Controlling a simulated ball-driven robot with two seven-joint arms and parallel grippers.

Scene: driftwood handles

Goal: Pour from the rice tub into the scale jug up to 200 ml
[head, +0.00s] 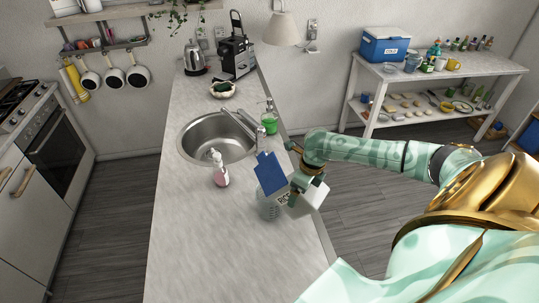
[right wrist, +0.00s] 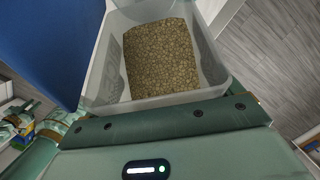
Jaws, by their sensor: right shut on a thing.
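My right gripper (head: 300,182) is shut on the rice tub (head: 308,199), a pale tub with a "RICE" label and its blue lid (head: 270,172) swung open. The tub is held tilted above the counter. In the right wrist view the tub (right wrist: 97,72) is open, with tan grains (right wrist: 160,55) inside; the blue lid (right wrist: 45,40) is beside it at the left. The scale jug (head: 268,209), clear and bluish, stands on the counter just below and left of the tub, partly hidden by it. Its fill level is too small to read. My left gripper is out of view.
A pink soap bottle (head: 219,170) stands left of the jug, by the sink (head: 213,150). The near counter (head: 215,250) is bare. The counter's right edge runs close to the tub.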

